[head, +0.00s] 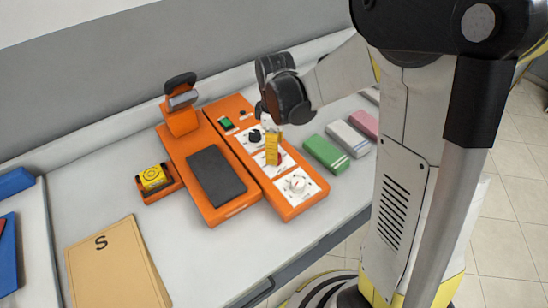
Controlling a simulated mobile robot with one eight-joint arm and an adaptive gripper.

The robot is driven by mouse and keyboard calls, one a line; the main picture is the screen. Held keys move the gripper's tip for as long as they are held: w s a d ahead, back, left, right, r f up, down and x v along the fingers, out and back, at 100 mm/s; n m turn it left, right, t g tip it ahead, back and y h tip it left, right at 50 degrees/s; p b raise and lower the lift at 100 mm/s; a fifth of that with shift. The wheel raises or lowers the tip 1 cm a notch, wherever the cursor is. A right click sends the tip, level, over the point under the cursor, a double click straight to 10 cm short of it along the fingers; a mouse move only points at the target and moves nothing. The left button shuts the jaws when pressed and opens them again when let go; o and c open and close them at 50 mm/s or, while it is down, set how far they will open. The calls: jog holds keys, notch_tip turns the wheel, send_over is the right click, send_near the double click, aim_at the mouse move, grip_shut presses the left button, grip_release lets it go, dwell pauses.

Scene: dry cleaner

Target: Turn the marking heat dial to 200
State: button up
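An orange machine (232,202) lies on the counter, with a control panel along its right side. The panel carries a black dial (254,136) at the back and a white dial (298,185) at the front, each on a white plate. The plates' lettering is too small to read, so I cannot tell which dial is the marking heat dial or its setting. My gripper (271,152) is over the middle plate, between these two dials, with its yellow fingertip part pointing down. It hides part of that plate. Whether it touches anything, or is open or shut, cannot be told.
A green switch (225,123) is at the panel's back. A dark pad (216,175) covers the machine's left part. A yellow block (153,177) in an orange holder is to the left, tan envelopes (112,265) front left. Green (325,153), white and pink blocks lie right of the machine.

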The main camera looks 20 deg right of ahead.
jog(key=shift+f+b, duration=0.45)
jog(key=shift+f, duration=1.4)
jog(key=c, duration=1.2)
jog(key=shift+c, duration=0.2)
